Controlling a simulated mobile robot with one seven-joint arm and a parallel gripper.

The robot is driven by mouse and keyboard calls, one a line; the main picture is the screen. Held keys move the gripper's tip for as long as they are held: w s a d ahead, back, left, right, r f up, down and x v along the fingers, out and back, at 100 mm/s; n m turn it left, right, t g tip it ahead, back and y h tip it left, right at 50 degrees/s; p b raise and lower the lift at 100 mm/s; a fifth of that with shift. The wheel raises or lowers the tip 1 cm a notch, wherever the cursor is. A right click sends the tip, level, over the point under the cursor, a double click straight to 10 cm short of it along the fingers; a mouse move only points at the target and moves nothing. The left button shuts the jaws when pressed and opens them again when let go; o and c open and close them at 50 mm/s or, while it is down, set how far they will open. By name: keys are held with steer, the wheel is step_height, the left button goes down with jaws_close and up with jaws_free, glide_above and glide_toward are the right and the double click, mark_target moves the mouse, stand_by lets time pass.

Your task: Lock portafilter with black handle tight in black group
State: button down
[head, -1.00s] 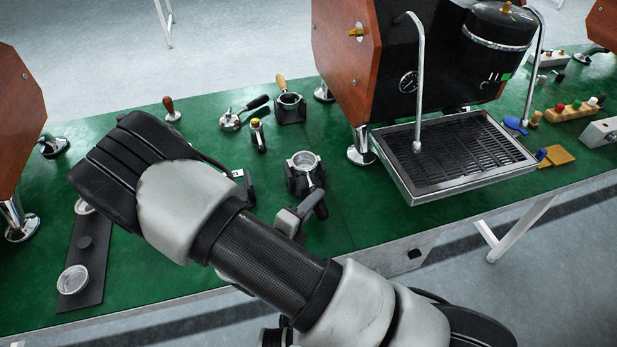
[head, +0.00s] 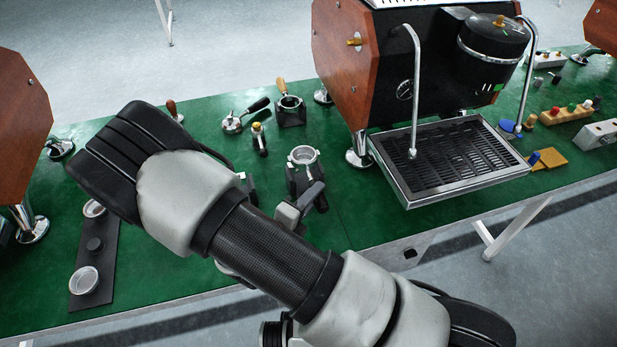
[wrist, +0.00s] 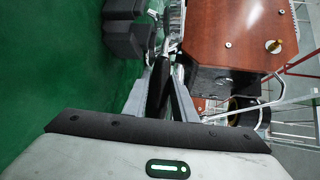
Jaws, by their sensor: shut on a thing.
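The portafilter (head: 303,156) shows its metal basket rim in the head view. Its black handle (wrist: 158,87) lies between my fingers in the wrist view. My gripper (wrist: 160,88) is shut on that handle; in the head view the gripper (head: 305,203) is partly covered by my arm. The portafilter is just over or at a dark stand on the green mat; I cannot tell whether it touches it. A black round group (head: 494,40) with a brass knob projects from the espresso machine (head: 385,75), to the right and apart from the portafilter. Its underside is hidden.
The drip tray (head: 452,160) lies below the group, with a steam wand (head: 415,100) standing over its left part. A dark strip with baskets (head: 93,245) lies left.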

steer(key=shift+r, duration=0.4)
